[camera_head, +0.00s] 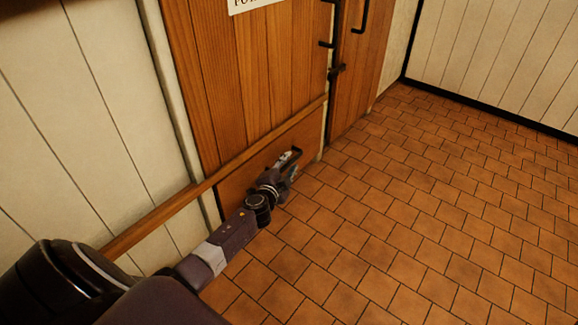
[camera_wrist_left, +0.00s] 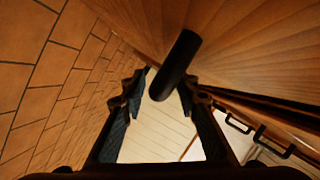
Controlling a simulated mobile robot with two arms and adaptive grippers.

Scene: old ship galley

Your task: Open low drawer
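The low drawer (camera_head: 240,183) is a wooden front close to the floor, below the horizontal wooden rail, in the head view. Its dark handle (camera_head: 297,152) shows just beyond my left gripper (camera_head: 289,167). In the left wrist view the handle (camera_wrist_left: 176,63) is a black bar jutting from the wood. My left gripper's fingers (camera_wrist_left: 160,92) are spread apart there, with the bar's near end between or just in front of their tips. I cannot tell whether they touch it. The drawer front looks flush with the cabinet. My right gripper is not in view.
A tall wooden door (camera_head: 240,75) with a partly visible sign (camera_head: 250,3) is above the rail (camera_head: 160,213). Another wooden door (camera_head: 362,65) with black handles stands beyond. The tiled floor (camera_head: 430,215) to the right is clear up to the panelled wall (camera_head: 500,55).

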